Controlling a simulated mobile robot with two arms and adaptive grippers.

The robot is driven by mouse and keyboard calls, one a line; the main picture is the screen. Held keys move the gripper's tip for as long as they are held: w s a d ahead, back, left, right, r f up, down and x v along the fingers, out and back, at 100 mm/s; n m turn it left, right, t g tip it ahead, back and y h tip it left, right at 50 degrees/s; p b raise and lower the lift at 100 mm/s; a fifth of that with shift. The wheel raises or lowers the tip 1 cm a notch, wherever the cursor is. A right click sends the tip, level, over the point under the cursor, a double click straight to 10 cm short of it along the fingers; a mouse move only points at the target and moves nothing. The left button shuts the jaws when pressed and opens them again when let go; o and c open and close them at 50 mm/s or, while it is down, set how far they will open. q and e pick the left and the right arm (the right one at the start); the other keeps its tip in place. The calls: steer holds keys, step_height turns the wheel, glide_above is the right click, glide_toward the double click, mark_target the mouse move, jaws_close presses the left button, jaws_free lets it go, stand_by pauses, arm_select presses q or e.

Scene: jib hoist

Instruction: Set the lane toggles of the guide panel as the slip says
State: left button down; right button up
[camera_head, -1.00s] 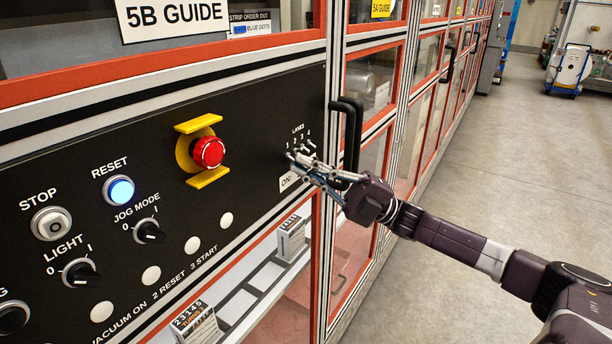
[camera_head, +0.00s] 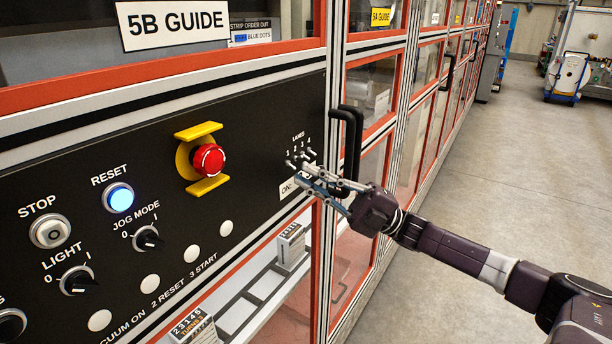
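The guide panel (camera_head: 255,135) is a black board under the "5B GUIDE" sign (camera_head: 172,24). Its small metal lane toggles (camera_head: 302,156) stand under the word "LANES" and numbers 1 to 4, near the panel's right end. Their lever positions are too small to read. A white label starting "ON" (camera_head: 287,188) sits below them, partly covered by my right gripper. My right gripper (camera_head: 302,174) has its fingertips just below the toggles, close to the panel; I cannot tell whether they touch. Its two fingers narrow toward the tips, and the gap is unclear. My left gripper is not in view.
A red stop button (camera_head: 208,160) with a yellow guard stands left of the toggles. A black door handle (camera_head: 350,150) is close beside my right gripper. A small notice reading "STRIP ORDER OUT" and "BLUE DOTS" (camera_head: 250,33) hangs above.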

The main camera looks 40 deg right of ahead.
steer(key=v, duration=1.1)
steer(key=shift+w, duration=0.1)
